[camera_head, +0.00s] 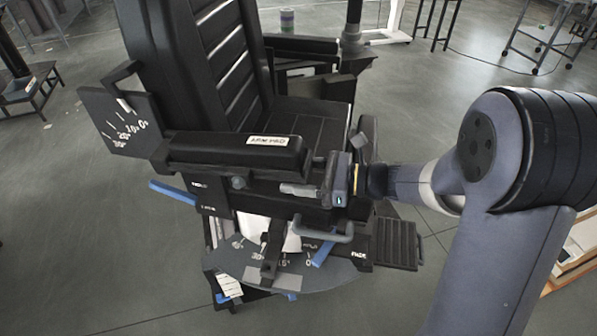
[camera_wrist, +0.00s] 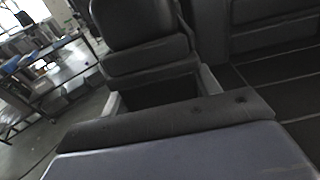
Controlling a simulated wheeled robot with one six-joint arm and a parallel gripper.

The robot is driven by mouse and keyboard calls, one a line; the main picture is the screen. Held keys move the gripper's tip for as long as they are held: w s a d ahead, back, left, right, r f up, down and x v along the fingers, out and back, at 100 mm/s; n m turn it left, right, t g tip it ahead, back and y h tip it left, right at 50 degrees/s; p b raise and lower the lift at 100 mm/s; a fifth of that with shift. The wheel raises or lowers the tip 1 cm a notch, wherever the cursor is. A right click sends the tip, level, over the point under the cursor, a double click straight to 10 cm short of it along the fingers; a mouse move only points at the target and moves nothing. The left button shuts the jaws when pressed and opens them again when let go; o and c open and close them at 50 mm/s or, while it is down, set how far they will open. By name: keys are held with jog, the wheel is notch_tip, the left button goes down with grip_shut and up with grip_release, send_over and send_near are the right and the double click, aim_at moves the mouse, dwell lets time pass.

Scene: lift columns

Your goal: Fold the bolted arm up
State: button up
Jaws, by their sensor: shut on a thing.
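A black chair arm with a long padded top, the arm pad (camera_head: 235,151), lies about level along the near side of the chair (camera_head: 310,120). A white label is on it, seemingly reading "ARM PAD". My gripper (camera_head: 312,172) comes in from the right at the front end of this arm. In the wrist view, my gripper's (camera_wrist: 160,85) two grey fingers stand on either side of the black padded arm (camera_wrist: 145,58), shut on it. The exact contact is partly hidden. A dark plate with angle marks (camera_head: 125,122) is at the arm's rear end.
Below the arm are a grey angle-marked sector plate (camera_head: 243,262), a blue lever (camera_head: 172,192), another blue lever (camera_head: 323,251) and a grey handle (camera_head: 322,232). A black footplate (camera_head: 397,243) sticks out to the right.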

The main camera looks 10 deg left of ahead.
aim_at(302, 147)
jog(key=shift+h, duration=0.9)
jog(key=r+p, duration=0.4)
jog(key=r, duration=0.1)
jog(key=r+p, duration=0.2)
jog(key=shift+a+r, duration=0.2)
jog(key=shift+a, duration=0.2)
jog(key=a+r+p, duration=0.1)
jog(key=r+p, duration=0.1)
jog(key=r, duration=0.1)
jog(key=a+r+p, duration=0.1)
jog(key=r+p, duration=0.1)
jog(key=r, duration=0.1)
jog(key=a+r+p, duration=0.2)
jog(key=r+p, duration=0.1)
jog(key=shift+r, duration=0.15)
jog(key=a+r+h+p, duration=0.4)
jog(key=a+r, duration=0.7)
jog(key=a, duration=0.5)
jog(key=shift+s+r+h+p, duration=0.3)
jog(key=shift+r+p, duration=0.05)
jog(key=shift+p, duration=0.2)
jog(key=o, duration=1.4)
